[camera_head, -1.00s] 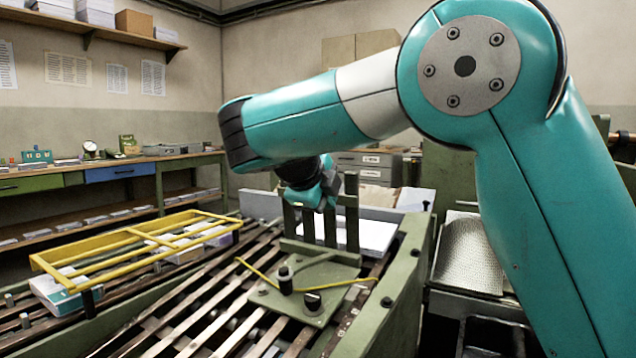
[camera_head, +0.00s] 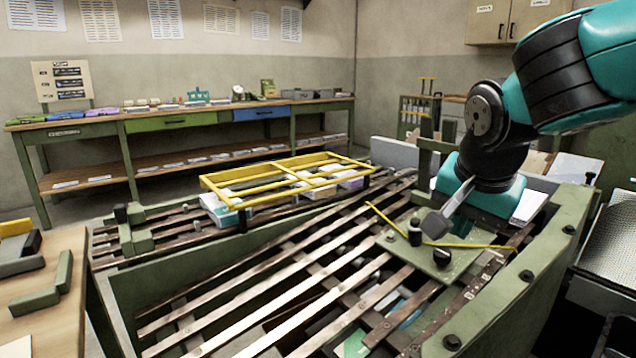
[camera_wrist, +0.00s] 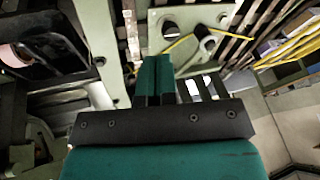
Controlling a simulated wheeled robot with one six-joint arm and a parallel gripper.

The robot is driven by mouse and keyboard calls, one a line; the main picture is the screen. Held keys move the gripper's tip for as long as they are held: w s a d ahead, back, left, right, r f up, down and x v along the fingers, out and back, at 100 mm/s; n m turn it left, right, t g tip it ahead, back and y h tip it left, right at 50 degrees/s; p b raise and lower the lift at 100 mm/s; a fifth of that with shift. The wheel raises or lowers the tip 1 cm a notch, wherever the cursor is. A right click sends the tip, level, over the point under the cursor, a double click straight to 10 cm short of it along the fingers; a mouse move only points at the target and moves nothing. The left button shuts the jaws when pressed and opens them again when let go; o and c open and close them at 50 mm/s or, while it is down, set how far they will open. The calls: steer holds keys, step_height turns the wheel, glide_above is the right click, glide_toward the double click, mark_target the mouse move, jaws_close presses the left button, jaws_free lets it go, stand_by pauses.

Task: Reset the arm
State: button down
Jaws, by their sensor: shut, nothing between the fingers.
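My gripper (camera_head: 447,210) hangs at the end of my teal arm in the head view, above the green plate (camera_head: 462,262) at the right of the slatted bench. In the wrist view my gripper (camera_wrist: 154,62) shows its two teal fingers side by side, closed together with nothing held. The green plate (camera_wrist: 205,28) lies beyond the fingers there, with dark knobs and a yellow rod on it. I cannot tell how far the fingers are above the plate.
The slatted bench (camera_head: 290,290) fills the middle, with a yellow frame (camera_head: 285,175) over several paper stacks at its back. A green upright (camera_head: 426,140) stands close behind my gripper. A wooden table (camera_head: 50,315) is at the left. A long workbench (camera_head: 180,122) lines the wall.

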steer(key=s+a+f+n+g+y, duration=0.2)
steer(key=s+a+f+n+y, duration=0.1)
steer(key=s+n, duration=0.6)
steer(key=s+a+f+n+g+y, duration=0.25)
steer(key=s+n, duration=0.35)
steer(key=s, duration=0.5)
step_height(320, 180, up, 29)
steer(key=p, duration=2.8)
steer(key=shift+a, duration=0.15)
steer(key=shift+f, duration=0.1)
